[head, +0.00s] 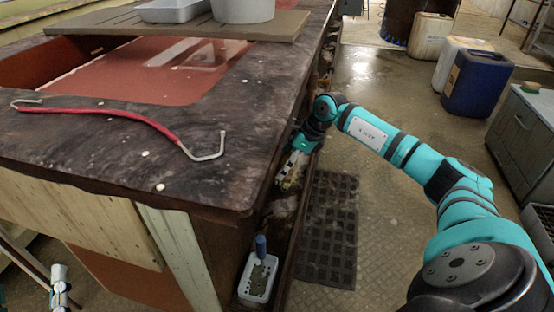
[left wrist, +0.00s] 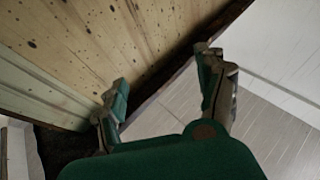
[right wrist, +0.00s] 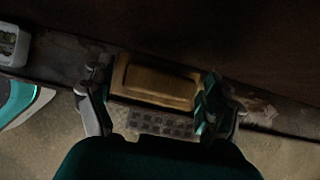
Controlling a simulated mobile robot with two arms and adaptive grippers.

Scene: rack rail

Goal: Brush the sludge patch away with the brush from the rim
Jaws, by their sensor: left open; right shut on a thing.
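My right gripper (head: 291,168) reaches down beside the long side of the dark-topped tank, over the narrow ledge. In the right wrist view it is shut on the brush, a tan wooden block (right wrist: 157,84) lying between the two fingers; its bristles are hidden. Dark, mottled grime lies along the ledge (head: 276,212), but I cannot tell which part is the sludge patch. A pale smear (right wrist: 259,108) lies right of the fingers. My left gripper (left wrist: 160,75) is open and empty near a wooden plank panel.
A white basket (head: 256,292) with a blue thing stands at the ledge's near end. A red hooked rod (head: 120,115) lies on the tank's rim (head: 90,165). A dark grid mat (head: 328,230) lies on the floor. Blue (head: 476,84) and white jugs stand behind, right.

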